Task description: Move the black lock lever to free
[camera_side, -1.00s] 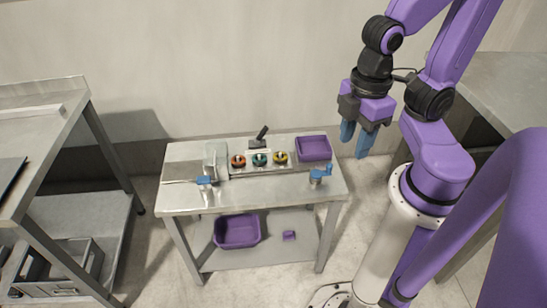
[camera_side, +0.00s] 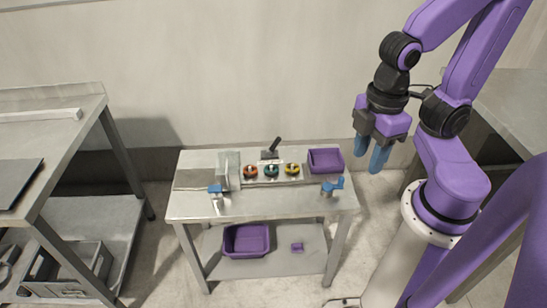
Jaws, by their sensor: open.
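The black lock lever (camera_side: 274,146) stands at the back of the small steel table (camera_side: 285,206), behind the row of coloured knobs. It rises from a small pale base and tilts toward the upper right. My gripper (camera_side: 370,158) hangs in the air to the right of the lever and above the table's right end. Its two blue fingers point down, are apart and hold nothing. Any free or locked marking by the lever is too small to read.
Red (camera_side: 250,171), teal (camera_side: 271,170) and yellow (camera_side: 292,169) knobs sit in front of the lever. A purple tray (camera_side: 325,161) lies to their right. Blue-handled fittings stand at front left (camera_side: 216,190) and front right (camera_side: 333,187). A grey box (camera_side: 229,171) is left of the knobs.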

